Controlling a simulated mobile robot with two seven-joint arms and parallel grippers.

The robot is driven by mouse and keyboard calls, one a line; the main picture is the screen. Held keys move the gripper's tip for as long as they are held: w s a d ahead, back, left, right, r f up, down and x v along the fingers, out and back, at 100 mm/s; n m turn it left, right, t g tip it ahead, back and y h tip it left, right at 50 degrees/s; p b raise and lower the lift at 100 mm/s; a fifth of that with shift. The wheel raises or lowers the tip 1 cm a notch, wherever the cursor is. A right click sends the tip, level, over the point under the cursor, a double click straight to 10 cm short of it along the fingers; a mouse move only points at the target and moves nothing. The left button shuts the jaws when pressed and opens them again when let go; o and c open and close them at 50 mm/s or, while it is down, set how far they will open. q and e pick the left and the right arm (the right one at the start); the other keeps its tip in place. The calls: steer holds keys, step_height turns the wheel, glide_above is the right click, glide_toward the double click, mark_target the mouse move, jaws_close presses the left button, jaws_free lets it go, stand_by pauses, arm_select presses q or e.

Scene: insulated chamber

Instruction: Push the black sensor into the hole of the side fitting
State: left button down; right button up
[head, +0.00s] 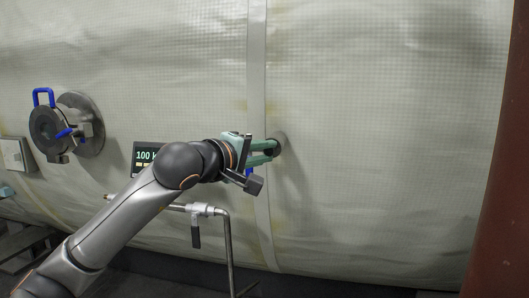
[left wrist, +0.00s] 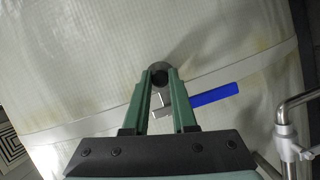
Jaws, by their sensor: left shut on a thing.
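My left gripper (head: 274,148) reaches to the chamber wall and is shut on the black sensor. In the left wrist view its green fingers (left wrist: 160,82) close on the sensor (left wrist: 160,77), which shows as a small dark round shape at the fingertips. The grey side fitting (head: 282,139) is right at the fingertips, and its rim shows behind the sensor in the left wrist view (left wrist: 157,66). The fingers and sensor cover the hole, so I cannot tell how deep the sensor sits. A blue lever (left wrist: 214,95) shows just beside the fingers. My right gripper is not in view.
A round metal flange with blue handles (head: 52,128) is on the wall at left. A bent metal pipe (head: 226,235) stands below. A red-brown column (head: 505,180) is at right. The wall between is clear.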

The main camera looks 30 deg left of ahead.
arm_select(q)
steer(key=c, duration=0.6)
jaws_free()
steer(key=shift+c, duration=0.2)
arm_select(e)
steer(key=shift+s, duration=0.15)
arm_select(q)
steer(key=shift+s, duration=0.1)
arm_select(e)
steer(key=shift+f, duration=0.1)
arm_select(q)
steer(key=shift+s, duration=0.25)
steer(key=s+a+r+b, duration=0.1)
steer(key=s+b, duration=0.1)
steer(key=s, duration=0.9)
steer(key=shift+s+a+r+b, duration=0.15)
steer(key=shift+s+a+b, duration=0.15)
steer(key=shift+s+b, duration=0.1)
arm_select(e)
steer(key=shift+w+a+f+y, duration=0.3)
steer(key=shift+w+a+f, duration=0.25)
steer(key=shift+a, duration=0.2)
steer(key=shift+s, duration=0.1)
